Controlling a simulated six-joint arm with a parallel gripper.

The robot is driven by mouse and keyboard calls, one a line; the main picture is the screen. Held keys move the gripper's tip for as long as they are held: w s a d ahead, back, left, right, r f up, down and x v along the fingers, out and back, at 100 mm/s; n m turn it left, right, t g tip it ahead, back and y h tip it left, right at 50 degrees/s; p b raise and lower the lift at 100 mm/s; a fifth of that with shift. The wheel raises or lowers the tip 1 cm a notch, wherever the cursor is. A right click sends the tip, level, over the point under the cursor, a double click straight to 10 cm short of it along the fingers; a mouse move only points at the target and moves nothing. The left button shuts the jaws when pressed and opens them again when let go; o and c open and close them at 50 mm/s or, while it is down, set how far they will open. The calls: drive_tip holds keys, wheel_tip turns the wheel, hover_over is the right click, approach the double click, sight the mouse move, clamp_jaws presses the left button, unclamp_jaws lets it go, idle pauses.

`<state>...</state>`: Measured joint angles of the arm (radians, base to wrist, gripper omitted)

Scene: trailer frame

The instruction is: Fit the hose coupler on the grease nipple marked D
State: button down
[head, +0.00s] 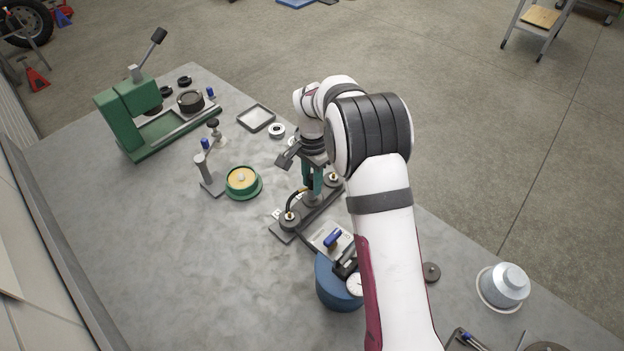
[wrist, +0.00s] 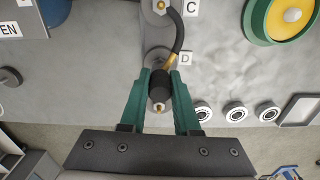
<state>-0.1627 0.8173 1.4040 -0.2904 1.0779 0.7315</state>
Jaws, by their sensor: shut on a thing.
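My gripper (wrist: 160,90) has green fingers and is shut on the black hose coupler (wrist: 160,84). A brass fitting joins the coupler to a black hose (wrist: 179,38), which curves up towards the label C. The label D (wrist: 185,58) lies just right of a grey disc (wrist: 153,53), partly behind the coupler. I cannot see a nipple at D or tell whether the coupler touches one. In the head view, my gripper (head: 314,183) points down over the dark rail, and the hose (head: 293,199) arcs beside it. Brass nipples show on discs at the rail's near end (head: 289,215) and far end (head: 333,179).
A green dish with yellow contents (head: 242,181) and a small grey stand (head: 211,180) are left of the rail. A blue can (head: 335,288) with a gauge stands at the near end. A green press (head: 140,120) is far left. Bare bench lies at left.

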drive_tip(key=shift+f, duration=0.25)
idle(0.4)
drive_tip(key=c, duration=0.6)
unclamp_jaws()
drive_tip(key=shift+o, duration=0.5)
drive_tip(key=o, duration=0.3)
drive_tip(key=shift+o, duration=0.2)
drive_tip(key=shift+r, duration=0.1)
drive_tip(key=shift+r, duration=3.45)
